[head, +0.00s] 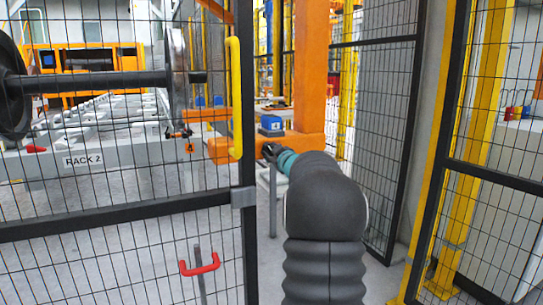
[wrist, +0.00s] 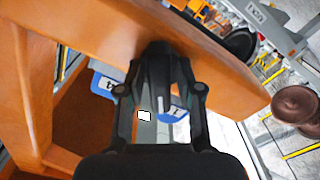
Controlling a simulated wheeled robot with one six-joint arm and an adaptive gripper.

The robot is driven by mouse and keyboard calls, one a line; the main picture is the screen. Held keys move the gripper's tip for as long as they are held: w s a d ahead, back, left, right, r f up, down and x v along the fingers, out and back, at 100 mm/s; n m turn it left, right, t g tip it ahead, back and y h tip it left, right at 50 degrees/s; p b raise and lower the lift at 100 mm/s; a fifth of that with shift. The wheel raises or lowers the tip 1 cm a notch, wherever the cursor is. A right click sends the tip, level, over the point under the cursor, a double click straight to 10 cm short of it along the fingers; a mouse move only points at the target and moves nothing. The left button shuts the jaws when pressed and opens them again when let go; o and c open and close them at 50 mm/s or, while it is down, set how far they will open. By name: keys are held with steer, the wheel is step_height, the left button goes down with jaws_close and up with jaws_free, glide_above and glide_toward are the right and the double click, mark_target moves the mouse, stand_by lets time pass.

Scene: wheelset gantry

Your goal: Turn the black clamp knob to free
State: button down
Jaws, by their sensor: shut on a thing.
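In the wrist view the black clamp knob (wrist: 158,70) sits at the edge of an orange beam (wrist: 225,75), between the fingertips. My gripper (wrist: 160,88) is shut on the knob, with one finger on each side of it. In the head view my gripper (head: 270,151) reaches the orange beam (head: 228,150) at the end of my arm. The knob itself is too small and covered to make out there. I cannot tell from these frames which setting the knob points to.
A blue block (head: 271,123) with a white label stands on the orange structure above my gripper. A mesh fence with a yellow handle (head: 235,97) stands to the left, and another mesh panel (head: 383,130) to the right. A wheelset (head: 95,82) lies behind the left fence.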

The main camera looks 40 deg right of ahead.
steer(key=shift+n+b, duration=0.35)
steer(key=shift+n, duration=0.75)
steer(key=c, duration=1)
jaws_free()
steer(key=shift+a, duration=0.1)
steer(key=shift+c, duration=0.2)
steer(key=v, duration=1.2)
steer(key=shift+f, duration=0.1)
